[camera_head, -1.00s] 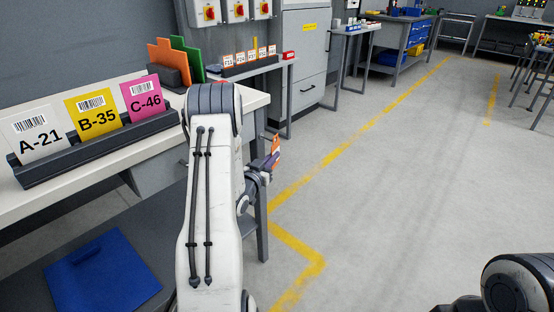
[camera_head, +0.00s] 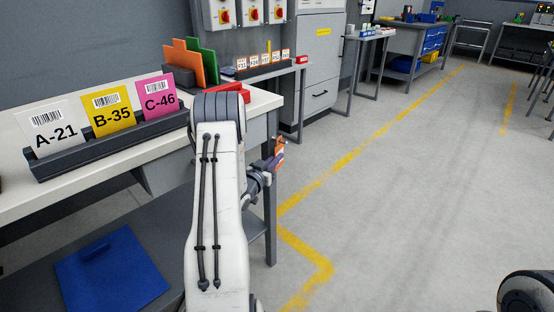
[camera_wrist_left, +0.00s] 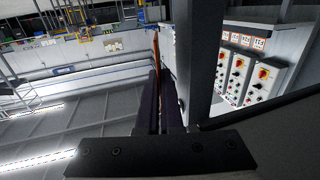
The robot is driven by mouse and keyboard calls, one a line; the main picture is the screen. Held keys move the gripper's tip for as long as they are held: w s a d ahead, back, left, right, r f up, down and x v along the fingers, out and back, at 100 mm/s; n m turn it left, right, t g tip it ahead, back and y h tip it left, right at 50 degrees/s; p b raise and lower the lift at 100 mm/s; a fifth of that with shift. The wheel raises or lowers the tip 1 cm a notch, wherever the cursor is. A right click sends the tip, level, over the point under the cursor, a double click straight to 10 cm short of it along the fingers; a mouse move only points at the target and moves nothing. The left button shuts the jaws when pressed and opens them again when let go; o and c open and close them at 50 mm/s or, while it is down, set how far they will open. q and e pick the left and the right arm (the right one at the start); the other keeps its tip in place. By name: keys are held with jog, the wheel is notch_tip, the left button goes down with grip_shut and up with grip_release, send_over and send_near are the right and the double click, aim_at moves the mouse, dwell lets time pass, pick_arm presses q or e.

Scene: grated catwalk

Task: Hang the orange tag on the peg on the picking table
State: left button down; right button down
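The orange tag (camera_head: 279,146) is a small upright piece at the tip of my left gripper (camera_head: 268,166), which is shut on it, out past the right end of the near table (camera_head: 262,101). In the left wrist view a thin orange strip of the tag (camera_wrist_left: 156,42) shows between the nearly closed fingers (camera_wrist_left: 160,95). I cannot make out a peg on a table for certain. A thin yellow upright (camera_head: 269,47) stands behind the small cards on the farther table. My right gripper is out of view; only part of that arm shows at lower right.
The near table holds a dark rack (camera_head: 110,147) of A-21, B-35 and C-46 cards, a red piece (camera_head: 238,90), and orange and green panels (camera_head: 203,55). A blue piece (camera_head: 110,270) lies on the lower shelf. The floor (camera_head: 400,200) at right is open.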

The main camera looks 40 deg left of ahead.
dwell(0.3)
pick_arm(q)
jog(key=c, duration=1)
grip_release()
jog(key=s+d+p, duration=0.1)
jog(key=s+d, duration=0.1)
jog(key=s, duration=0.8)
jog(key=shift+s, duration=0.15)
